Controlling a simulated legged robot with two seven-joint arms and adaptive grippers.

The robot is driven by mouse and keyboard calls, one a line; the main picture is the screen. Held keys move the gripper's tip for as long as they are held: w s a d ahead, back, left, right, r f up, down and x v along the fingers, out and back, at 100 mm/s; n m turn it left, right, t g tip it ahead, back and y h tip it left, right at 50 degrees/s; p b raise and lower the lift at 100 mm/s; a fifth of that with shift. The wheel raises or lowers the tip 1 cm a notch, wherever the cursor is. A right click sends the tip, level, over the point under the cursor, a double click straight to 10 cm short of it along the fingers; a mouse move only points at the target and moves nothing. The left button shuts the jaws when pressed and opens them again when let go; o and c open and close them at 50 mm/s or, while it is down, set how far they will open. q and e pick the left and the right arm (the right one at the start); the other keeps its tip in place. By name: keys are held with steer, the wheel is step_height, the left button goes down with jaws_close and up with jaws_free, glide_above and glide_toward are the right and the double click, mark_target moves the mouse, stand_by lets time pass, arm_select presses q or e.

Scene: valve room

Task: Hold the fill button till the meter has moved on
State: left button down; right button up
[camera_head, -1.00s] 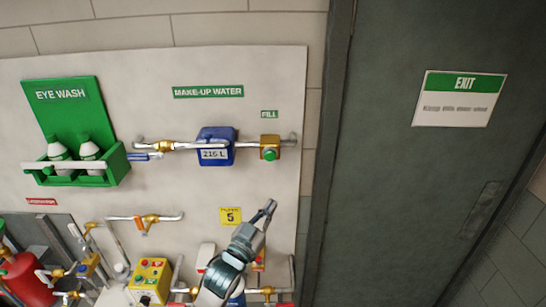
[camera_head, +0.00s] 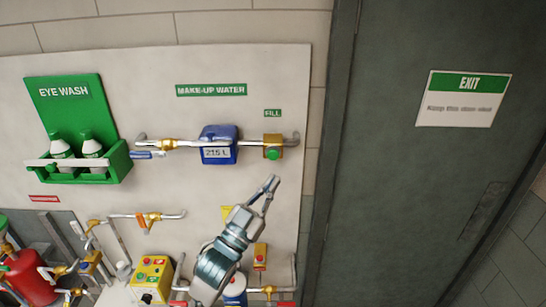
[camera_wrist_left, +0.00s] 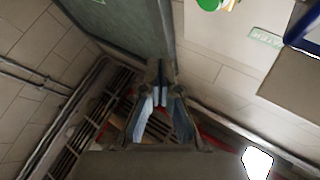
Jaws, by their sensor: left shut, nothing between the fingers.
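The fill button (camera_head: 272,154) is a green round knob on a brass box at the right end of the make-up water pipe, under a green FILL label (camera_head: 272,113). The blue meter (camera_head: 219,134) sits left of it on the same pipe; its white display seems to read 215 L. My left gripper (camera_head: 273,181) is shut and empty, its tips just below the button and apart from it in the picture. It also shows in the left wrist view (camera_wrist_left: 158,75), with a cropped green round shape at the top edge. My right gripper is not in view.
The green eye wash station (camera_head: 75,130) is at the left. A yellow button box (camera_head: 152,279), pipes and a red tank (camera_head: 25,277) lie low at the left. The grey exit door (camera_head: 400,200) stands at the right. The panel around the fill button is clear.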

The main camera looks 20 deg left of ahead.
arm_select(q)
glide_toward(277, 152)
steer(key=w+d+r, duration=0.3)
steer(key=w, duration=0.1)
steer(key=shift+a+b, duration=0.15)
steer(key=shift+b, duration=0.15)
stand_by(0.6)
steer(key=shift+w, duration=0.1)
stand_by(0.4)
steer(key=shift+w+p, duration=0.3)
steer(key=shift+w+a, duration=0.2)
steer(key=shift+w, duration=0.3)
stand_by(5.1)
